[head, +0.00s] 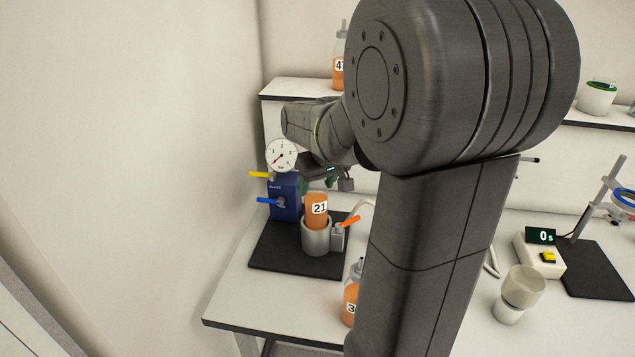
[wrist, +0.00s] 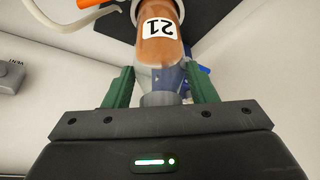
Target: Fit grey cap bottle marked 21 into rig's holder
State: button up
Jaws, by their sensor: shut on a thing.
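The bottle marked 21 (head: 317,208), filled with orange juice, stands upright with its lower part inside the rig's metal cup holder (head: 316,238). Whether it rests on the holder's bottom is hidden. In the wrist view the bottle (wrist: 160,45) shows its label upside down, and its grey cap (wrist: 160,99) lies between the green fingers. My gripper (wrist: 160,85) is shut on the bottle at its cap end. In the head view my gripper (head: 331,182) is above the bottle and partly hidden by my arm. An orange lever (head: 350,221) is at the holder's right side.
The rig has a blue block (head: 285,198), a dial gauge (head: 282,155) and a black base (head: 270,258). Another orange bottle (head: 351,300) stands in front, partly behind my arm. Bottle 41 (head: 339,72) is on the shelf. A cup (head: 521,287) and timer (head: 541,250) are right.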

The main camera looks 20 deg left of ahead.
aim_at(318, 208)
jog(key=shift+f+b, duration=2.75)
jog(key=shift+f, duration=0.9)
dwell(0.5)
jog(key=o, duration=1.5)
jog(key=shift+o, duration=0.2)
jog(key=v, duration=1.3)
jog(key=shift+s+d+r, duration=0.2)
jog(key=shift+r, duration=0.15)
jog(key=x, duration=1.3)
jog(key=shift+w+a+f, duration=0.15)
jog(key=shift+f, duration=0.2)
